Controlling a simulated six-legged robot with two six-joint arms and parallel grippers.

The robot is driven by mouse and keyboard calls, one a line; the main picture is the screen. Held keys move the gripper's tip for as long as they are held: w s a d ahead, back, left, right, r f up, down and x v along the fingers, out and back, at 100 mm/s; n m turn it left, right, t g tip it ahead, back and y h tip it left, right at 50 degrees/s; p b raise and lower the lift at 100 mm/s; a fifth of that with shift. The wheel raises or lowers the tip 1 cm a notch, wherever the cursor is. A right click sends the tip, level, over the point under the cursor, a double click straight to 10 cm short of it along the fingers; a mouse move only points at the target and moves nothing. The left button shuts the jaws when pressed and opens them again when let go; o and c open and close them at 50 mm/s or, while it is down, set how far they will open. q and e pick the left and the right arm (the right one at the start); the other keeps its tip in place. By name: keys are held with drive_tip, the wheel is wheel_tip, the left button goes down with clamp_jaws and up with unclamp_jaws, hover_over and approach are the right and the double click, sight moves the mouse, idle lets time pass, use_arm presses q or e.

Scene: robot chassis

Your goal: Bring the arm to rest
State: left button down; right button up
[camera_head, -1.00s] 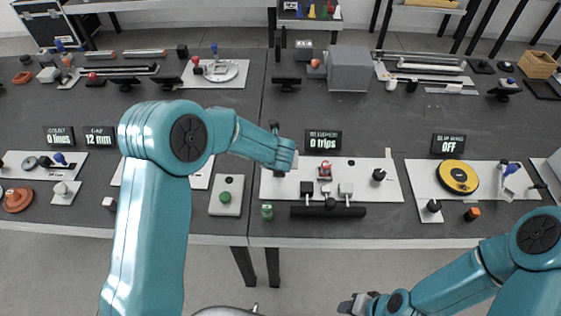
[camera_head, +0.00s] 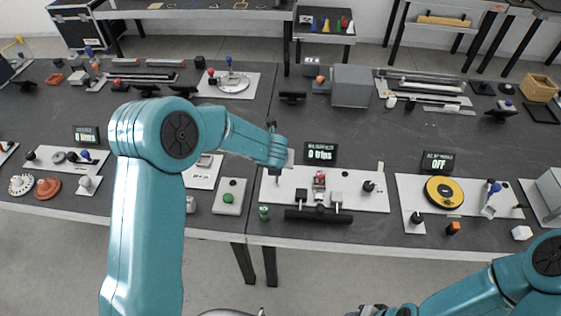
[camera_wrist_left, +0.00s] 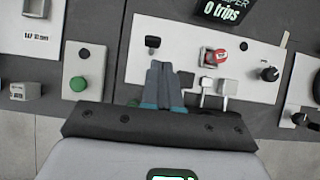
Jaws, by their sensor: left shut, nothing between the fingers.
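My left arm reaches in from the left in the head view, its wrist (camera_head: 272,148) above the left end of a white control panel (camera_head: 370,196). In the left wrist view my left gripper (camera_wrist_left: 165,68) is shut and empty, its fingers together over the panel (camera_wrist_left: 135,65). The fingertips appear just below a black knob (camera_wrist_left: 152,43); I cannot tell the height between them. In the head view most of the left gripper is hidden behind the wrist. My right arm (camera_head: 480,290) lies low at the bottom right, its gripper cut by the bottom edge.
A yellow disc (camera_head: 444,192) is on the right panel. Floor shows before the table.

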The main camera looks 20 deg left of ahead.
use_arm(q)
drive_tip(key=s+d+f+m, duration=0.1)
drive_tip(key=s+f+m, duration=0.2)
drive_tip(key=m, duration=0.3)
drive_tip(key=s+f+m+g+h, duration=0.1)
drive_tip(key=s+f+m, duration=0.3)
drive_tip(key=s+m, duration=0.1)
drive_tip(key=s+d+f+m+g, duration=0.1)
drive_tip(key=s+f+m, duration=0.3)
drive_tip(key=m, duration=0.3)
drive_tip(key=shift+d+f+h, duration=0.2)
drive_tip(key=shift+d+h, duration=0.1)
drive_tip(key=shift+h, duration=0.1)
drive_tip(key=s+d+f+m+g+h, duration=0.2)
drive_tip(key=s+d+m, duration=0.1)
drive_tip(key=s+m, duration=0.6)
drive_tip(key=s+d+f+m+g+h, duration=0.2)
drive_tip(key=s+d+m, duration=0.2)
drive_tip(key=s+m, duration=0.6)
drive_tip(key=f+b, duration=0.3)
drive_tip(key=b, duration=0.1)
drive_tip(key=f+b, duration=0.2)
drive_tip(key=shift+w+f, duration=0.3)
drive_tip(key=shift+f, duration=0.05)
drive_tip(key=shift+w, duration=0.1)
